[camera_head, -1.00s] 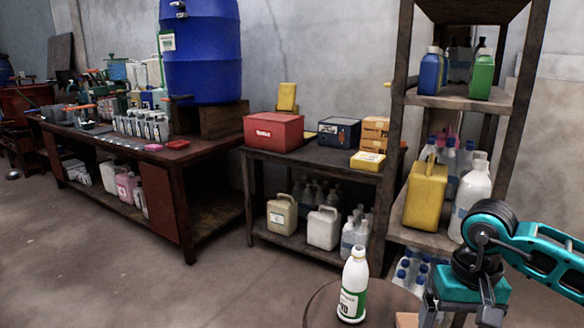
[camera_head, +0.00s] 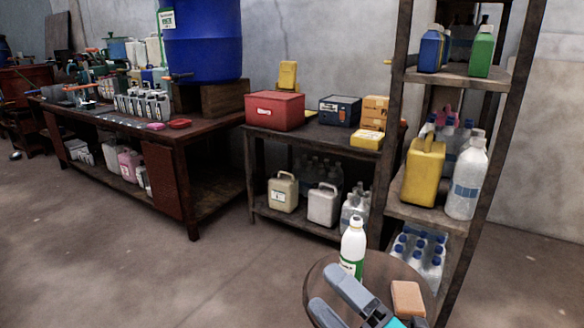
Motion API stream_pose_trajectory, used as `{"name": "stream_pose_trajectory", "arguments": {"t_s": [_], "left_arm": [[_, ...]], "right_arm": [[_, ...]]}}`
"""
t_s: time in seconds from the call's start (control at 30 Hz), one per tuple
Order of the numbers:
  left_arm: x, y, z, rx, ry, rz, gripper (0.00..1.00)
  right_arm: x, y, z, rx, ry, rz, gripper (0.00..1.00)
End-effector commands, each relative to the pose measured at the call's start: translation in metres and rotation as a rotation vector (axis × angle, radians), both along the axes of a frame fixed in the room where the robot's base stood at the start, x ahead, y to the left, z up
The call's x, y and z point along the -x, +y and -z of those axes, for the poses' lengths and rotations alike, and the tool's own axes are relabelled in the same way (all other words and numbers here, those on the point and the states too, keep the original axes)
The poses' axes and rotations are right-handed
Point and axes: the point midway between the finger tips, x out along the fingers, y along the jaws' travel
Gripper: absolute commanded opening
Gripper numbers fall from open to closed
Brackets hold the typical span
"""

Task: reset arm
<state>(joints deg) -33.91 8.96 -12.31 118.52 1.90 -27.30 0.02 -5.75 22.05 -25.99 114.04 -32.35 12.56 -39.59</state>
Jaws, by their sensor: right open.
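My right gripper (camera_head: 323,289) reaches in low at the bottom of the head view, over the front of a small round table (camera_head: 318,274). Its two grey fingers point up and left, are apart and hold nothing that I can see. A white bottle with a green label (camera_head: 353,246) stands upright on the table just behind the fingers, and the gripper hides its lower part. I cannot tell whether they touch. My left gripper is not in view.
A brown block (camera_head: 408,298) lies on the round table, right of the gripper. A wooden shelf (camera_head: 457,75) with jugs and bottles stands behind at right. A low table with a red box (camera_head: 274,110) is at the back. Floor at left is clear.

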Motion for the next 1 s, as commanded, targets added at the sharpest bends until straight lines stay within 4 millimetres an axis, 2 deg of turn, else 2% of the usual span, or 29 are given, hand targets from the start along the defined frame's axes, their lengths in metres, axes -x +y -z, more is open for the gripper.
{"name": "stream_pose_trajectory", "arguments": {"t_s": [0.03,0.17,0.3,0.43,0.47,0.5,0.7,0.83,1.0], "left_arm": [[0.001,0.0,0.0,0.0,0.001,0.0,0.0],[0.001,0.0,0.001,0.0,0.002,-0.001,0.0],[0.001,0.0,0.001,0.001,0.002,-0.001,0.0],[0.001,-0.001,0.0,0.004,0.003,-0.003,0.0],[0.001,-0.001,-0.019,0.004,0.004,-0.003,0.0],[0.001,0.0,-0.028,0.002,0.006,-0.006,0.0],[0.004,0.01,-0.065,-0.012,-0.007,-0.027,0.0],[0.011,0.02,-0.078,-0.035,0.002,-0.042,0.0],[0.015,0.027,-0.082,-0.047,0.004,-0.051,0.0]], "right_arm": [[0.0,-0.017,0.027,-0.162,0.23,0.073,0.94],[0.015,-0.057,0.101,-0.557,0.743,0.258,0.94],[0.056,-0.081,0.168,-0.899,1.144,0.437,0.94],[0.107,-0.091,0.217,-1.175,1.439,0.603,0.94],[0.102,-0.092,0.196,-1.162,1.417,0.593,0.94],[0.101,-0.094,0.186,-1.152,1.406,0.595,0.94],[0.106,-0.105,0.153,-1.143,1.386,0.62,0.94],[0.109,-0.112,0.136,-1.138,1.374,0.635,0.94],[0.112,-0.117,0.129,-1.134,1.365,0.646,0.94]]}}
